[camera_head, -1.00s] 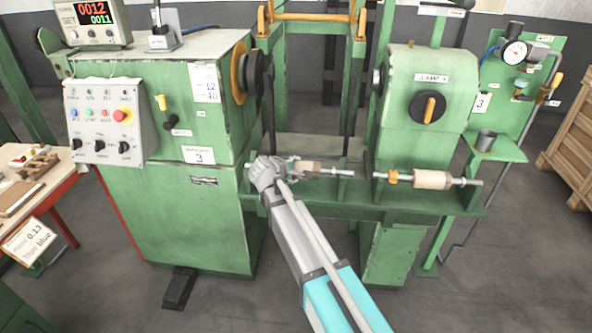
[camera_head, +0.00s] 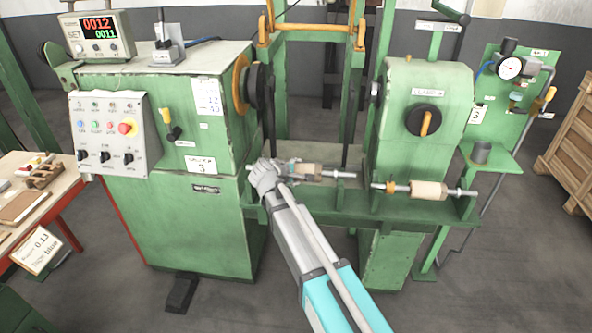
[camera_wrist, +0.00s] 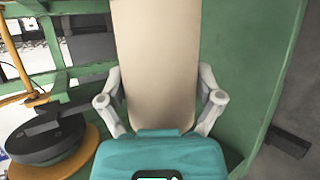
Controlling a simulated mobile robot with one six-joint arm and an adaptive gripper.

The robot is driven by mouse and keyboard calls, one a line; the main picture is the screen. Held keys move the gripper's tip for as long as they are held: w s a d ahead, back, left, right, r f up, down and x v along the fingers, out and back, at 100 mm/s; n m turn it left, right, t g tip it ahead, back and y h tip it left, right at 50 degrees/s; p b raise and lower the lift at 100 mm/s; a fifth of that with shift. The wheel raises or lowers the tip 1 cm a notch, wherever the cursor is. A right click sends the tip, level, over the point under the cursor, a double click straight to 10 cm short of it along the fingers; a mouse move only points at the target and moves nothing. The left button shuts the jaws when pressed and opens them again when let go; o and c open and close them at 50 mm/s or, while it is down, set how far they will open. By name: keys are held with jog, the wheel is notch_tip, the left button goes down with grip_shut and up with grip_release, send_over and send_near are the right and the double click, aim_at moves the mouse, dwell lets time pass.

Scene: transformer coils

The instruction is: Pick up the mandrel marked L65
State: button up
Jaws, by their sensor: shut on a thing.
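A beige mandrel (camera_head: 313,171) on a metal shaft lies along the left part of the machine's front ledge in the head view. My gripper (camera_head: 289,170) is at its left end. In the wrist view my gripper (camera_wrist: 161,103) has a grey finger on each side of a broad beige body (camera_wrist: 157,60), shut on it. A second beige mandrel (camera_head: 428,190), with an orange collar on its shaft, rests on the right part of the ledge, apart from my gripper. I cannot read an L65 mark on either. Whether the held mandrel touches the ledge is unclear.
The green winding machine has a headstock (camera_head: 205,110) at left and a tailstock (camera_head: 428,100) at right. The ledge (camera_head: 345,205) runs between them. A table (camera_head: 60,195) with wooden pieces stands at far left, a wooden crate (camera_head: 575,150) at far right.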

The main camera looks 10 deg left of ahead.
aim_at(304, 167)
jog(key=s+r+p, duration=0.1)
jog(key=r, duration=0.1)
jog(key=s+d+r+p, duration=0.1)
jog(key=s+r+p, duration=0.1)
jog(key=shift+s+d+r+p, duration=0.1)
jog(key=shift+r+p, duration=0.15)
jog(key=shift+p, duration=0.05)
jog(key=s+d+r+p, duration=0.3)
jog(key=s, duration=0.5)
jog(key=shift+s+r+p, duration=0.25)
jog(key=shift+r+p, duration=0.05)
jog(key=shift+r, duration=0.05)
